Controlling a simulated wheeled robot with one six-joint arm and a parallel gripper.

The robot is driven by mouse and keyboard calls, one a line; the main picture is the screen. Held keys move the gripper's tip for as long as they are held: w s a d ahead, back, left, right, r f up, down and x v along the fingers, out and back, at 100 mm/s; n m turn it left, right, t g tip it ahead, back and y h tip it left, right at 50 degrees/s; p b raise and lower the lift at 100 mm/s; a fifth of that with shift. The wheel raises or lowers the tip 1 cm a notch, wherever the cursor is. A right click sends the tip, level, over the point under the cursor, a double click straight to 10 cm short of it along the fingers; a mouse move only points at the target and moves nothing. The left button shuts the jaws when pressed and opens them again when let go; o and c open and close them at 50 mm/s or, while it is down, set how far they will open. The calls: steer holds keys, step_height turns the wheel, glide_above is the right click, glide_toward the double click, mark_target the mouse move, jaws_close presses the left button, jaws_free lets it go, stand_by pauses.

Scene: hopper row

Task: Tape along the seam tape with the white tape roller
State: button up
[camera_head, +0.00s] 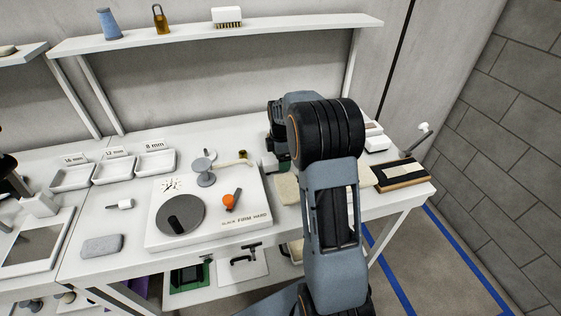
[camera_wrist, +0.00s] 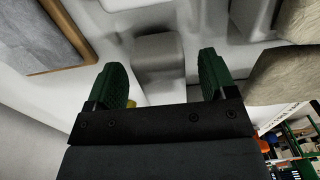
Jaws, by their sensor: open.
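My gripper (camera_wrist: 162,66) is open, with its two green fingers apart in the wrist view. A pale, rounded block (camera_wrist: 158,48) shows between and beyond the fingertips in a light recess; I cannot tell whether it is part of the white tape roller. No gap or contact with it can be judged. In the head view my arm hides most of this area. A wood-edged dark board (camera_head: 402,177) with a pale strip lies at the right end of the table; I cannot tell if the strip is the seam tape. A wood-edged board (camera_wrist: 40,48) also shows in the wrist view.
A beige block (camera_head: 286,189) lies left of my arm. A white machine (camera_head: 240,219) with a grey disc and orange knob stands further left. A white, round-headed fixture (camera_head: 420,135) rises at the table's right end. Small trays (camera_head: 156,163) and a shelf (camera_head: 300,27) are behind.

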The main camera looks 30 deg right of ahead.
steer(key=shift+f, duration=1)
steer(key=c, duration=1)
steer(key=o, duration=0.6)
steer(key=shift+o, duration=0.2)
steer(key=shift+r, duration=0.15)
steer(key=shift+r+p, duration=0.4)
steer(key=shift+p, duration=0.05)
steer(key=c, duration=0.7)
